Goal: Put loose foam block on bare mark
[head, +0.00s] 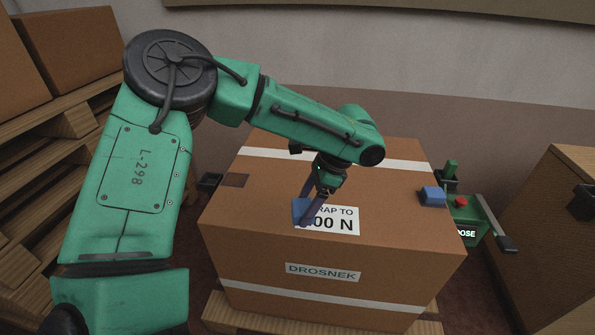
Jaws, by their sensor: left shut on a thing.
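A large cardboard carton (265,200) stands on a pallet, with a white label (342,222) on its top. My left gripper (308,212) is over the carton's top, in front of the label, and is shut on a blue foam block (299,210). I cannot tell whether the block touches the carton. A dark brown square mark (236,180) lies bare near the left edge of the carton's top, left of the gripper. Another blue foam block (433,196) sits at the carton's right edge. My right gripper is not in view.
A green device (466,212) with a red button and a lit panel stands right of the carton. A small black part (209,182) is at its left edge. Wooden pallets (60,130) are stacked at left; another carton (555,230) stands at right.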

